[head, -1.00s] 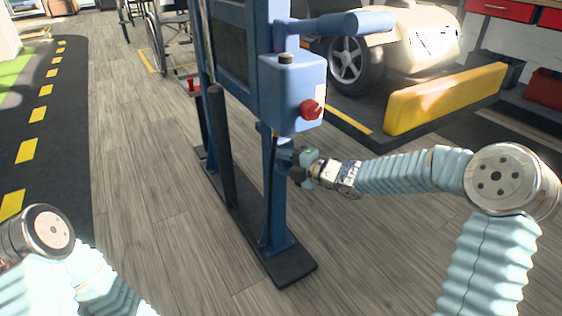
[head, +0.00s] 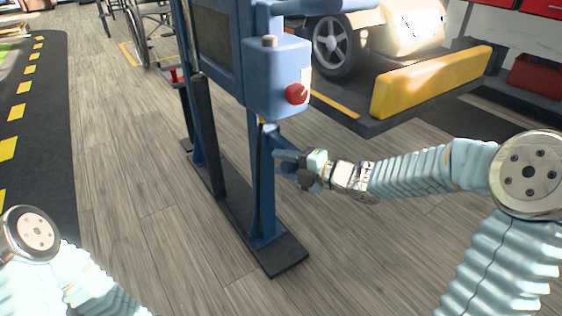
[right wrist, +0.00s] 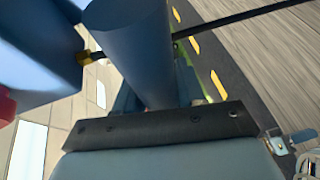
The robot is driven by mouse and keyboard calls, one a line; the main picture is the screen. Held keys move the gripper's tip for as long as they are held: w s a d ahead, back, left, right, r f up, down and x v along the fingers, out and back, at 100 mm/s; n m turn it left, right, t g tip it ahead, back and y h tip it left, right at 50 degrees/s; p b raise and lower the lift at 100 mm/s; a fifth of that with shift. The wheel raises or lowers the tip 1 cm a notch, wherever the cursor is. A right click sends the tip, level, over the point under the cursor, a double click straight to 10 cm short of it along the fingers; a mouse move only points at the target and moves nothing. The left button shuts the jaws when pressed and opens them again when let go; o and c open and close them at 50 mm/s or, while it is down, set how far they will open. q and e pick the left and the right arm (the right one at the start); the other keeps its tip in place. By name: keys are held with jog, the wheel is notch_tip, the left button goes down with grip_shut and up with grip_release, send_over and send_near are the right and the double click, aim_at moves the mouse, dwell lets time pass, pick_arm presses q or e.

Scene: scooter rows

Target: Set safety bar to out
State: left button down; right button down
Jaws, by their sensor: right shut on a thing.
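A blue stand (head: 264,195) with a blue control box (head: 277,76) and a red button (head: 296,93) stands mid-view in the head view. A short blue bar (head: 286,155) sticks out to the right from the post below the box. My right gripper (head: 303,166) is shut on this bar's outer end, to the right of the post. In the right wrist view the blue round bar (right wrist: 130,50) runs into my right gripper (right wrist: 165,118), and its held end is hidden. My left arm enters at lower left; its gripper is out of view.
A blue handle (head: 325,6) extends right from the stand's top. A yellow barrier (head: 430,80) and a wheeled vehicle (head: 335,45) stand behind to the right. A dark base plate (head: 275,260) lies under the stand. The wooden floor (head: 130,200) to the left is clear.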

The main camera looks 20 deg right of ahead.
jog(key=c, duration=0.8)
grip_release()
jog(key=shift+s+d, duration=0.1)
jog(key=shift+s, duration=0.05)
jog(key=p+v, duration=0.2)
jog(key=v, duration=1.1)
jog(key=shift+s+d+r, duration=0.1)
jog(key=shift+s+d, duration=0.15)
jog(key=shift+s, duration=0.05)
jog(key=shift+w+p, duration=0.1)
jog(key=shift+p, duration=0.25)
